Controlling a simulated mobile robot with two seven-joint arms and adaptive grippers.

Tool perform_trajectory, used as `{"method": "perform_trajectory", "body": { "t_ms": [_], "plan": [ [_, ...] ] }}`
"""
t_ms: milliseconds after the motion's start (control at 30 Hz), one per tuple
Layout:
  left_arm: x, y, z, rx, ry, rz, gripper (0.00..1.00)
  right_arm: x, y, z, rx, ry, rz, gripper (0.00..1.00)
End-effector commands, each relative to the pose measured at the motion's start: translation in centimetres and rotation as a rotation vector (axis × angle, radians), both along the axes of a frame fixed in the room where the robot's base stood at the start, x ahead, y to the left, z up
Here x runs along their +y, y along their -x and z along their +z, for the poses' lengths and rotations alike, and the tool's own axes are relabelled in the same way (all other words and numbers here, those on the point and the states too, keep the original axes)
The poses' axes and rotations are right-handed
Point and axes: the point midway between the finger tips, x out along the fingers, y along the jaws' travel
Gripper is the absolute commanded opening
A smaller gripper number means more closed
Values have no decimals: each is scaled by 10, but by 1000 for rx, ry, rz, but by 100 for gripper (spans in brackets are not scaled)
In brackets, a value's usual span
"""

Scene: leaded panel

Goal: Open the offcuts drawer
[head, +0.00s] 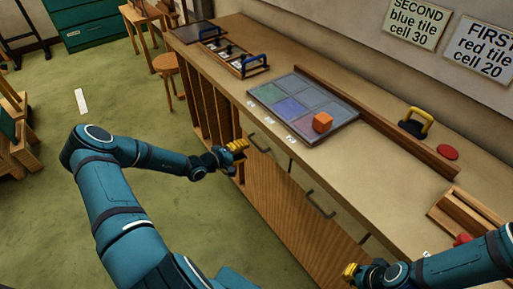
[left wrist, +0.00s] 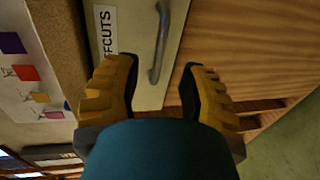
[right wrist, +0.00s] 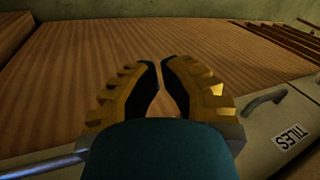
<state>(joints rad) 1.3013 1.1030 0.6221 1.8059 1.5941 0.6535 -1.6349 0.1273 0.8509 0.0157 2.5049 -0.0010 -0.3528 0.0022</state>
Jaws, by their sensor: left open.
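My left gripper (head: 240,147) is open and empty just in front of the bench, close to that handle. In the left wrist view the handle lies ahead, between the directions of the two fingers (left wrist: 162,72). My right gripper (head: 350,272) is above the right part of the bench front, its fingertips (right wrist: 160,68) close together with nothing visible between them.
On the bench are a panel tray (head: 345,133) with an orange block (head: 322,122), a long wooden strip (head: 390,130) and a yellow-handled tool (head: 415,122).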

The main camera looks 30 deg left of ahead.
Motion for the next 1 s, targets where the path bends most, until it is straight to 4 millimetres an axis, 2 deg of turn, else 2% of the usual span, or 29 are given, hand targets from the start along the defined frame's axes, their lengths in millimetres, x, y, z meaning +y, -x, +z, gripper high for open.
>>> {"method": "perform_trajectory", "body": {
  "t_ms": [100,333,500,767,800,867,900,1000],
  "plan": [
    [-10,-21,-7,-1,0,-2,41,0,-1,-7,-3,0,-1,0],
    [-21,-48,-12,0,0,-2,41,0,-3,-13,-6,1,-1,0],
    [-23,-56,-13,0,0,-1,41,0,-3,-14,-7,2,-2,0],
    [-24,-57,-13,1,0,-1,41,0,-3,-14,-7,2,-2,0],
    [-24,-57,-13,0,0,-1,37,0,-3,-14,-7,1,-2,0],
    [-24,-57,-13,1,0,-1,16,0,-3,-14,-7,1,-2,0],
    [-24,-57,-13,1,0,-1,2,0,-3,-14,-7,1,-2,0],
    [-24,-56,-13,1,0,-1,0,0,-3,-14,-7,1,-2,0]
  ]
}}
